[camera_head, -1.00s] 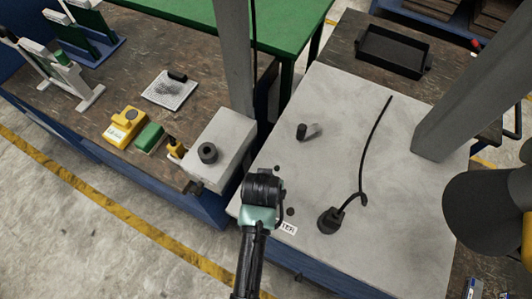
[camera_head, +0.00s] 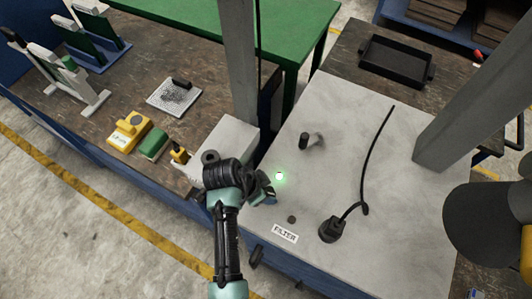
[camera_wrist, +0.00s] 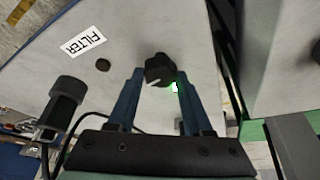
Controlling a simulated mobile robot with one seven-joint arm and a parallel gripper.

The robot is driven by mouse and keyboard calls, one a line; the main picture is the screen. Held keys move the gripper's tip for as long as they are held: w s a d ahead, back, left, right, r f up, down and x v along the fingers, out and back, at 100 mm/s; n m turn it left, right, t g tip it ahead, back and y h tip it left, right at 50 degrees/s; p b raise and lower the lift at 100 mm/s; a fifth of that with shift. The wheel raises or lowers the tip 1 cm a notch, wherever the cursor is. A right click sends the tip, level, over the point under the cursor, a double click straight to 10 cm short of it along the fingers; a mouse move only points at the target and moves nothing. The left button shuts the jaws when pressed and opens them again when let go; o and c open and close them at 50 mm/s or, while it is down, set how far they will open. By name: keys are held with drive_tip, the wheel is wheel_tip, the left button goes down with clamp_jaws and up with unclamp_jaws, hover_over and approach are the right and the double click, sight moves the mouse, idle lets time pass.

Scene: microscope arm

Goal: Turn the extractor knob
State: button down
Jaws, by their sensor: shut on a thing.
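The black extractor knob (camera_wrist: 159,69) stands on the pale grey panel (camera_wrist: 180,30) and has a light pointer mark. In the wrist view it sits between the tips of my gripper (camera_wrist: 161,74), whose two blue fingers are shut on it. In the head view my gripper (camera_head: 268,190) is at the panel's left part, and it hides most of the knob there. A small green light (camera_head: 279,176) glows beside the fingertips; it also shows in the wrist view (camera_wrist: 175,87).
A FILTER label (camera_head: 285,233) and a dark round spot (camera_head: 291,219) are close by. A black plug (camera_head: 332,229) with a cable stands to the right, and a black lever (camera_head: 311,140) behind. A grey post (camera_head: 450,110) rises at the right.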

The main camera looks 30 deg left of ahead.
drive_tip(key=shift+w+m+g+h+b, duration=0.1)
drive_tip(key=shift+m+g+h+b, duration=0.25)
drive_tip(key=shift+m, duration=1.25)
drive_tip(key=shift+c, duration=1.5)
unclamp_jaws()
drive_tip(key=v, duration=1.3)
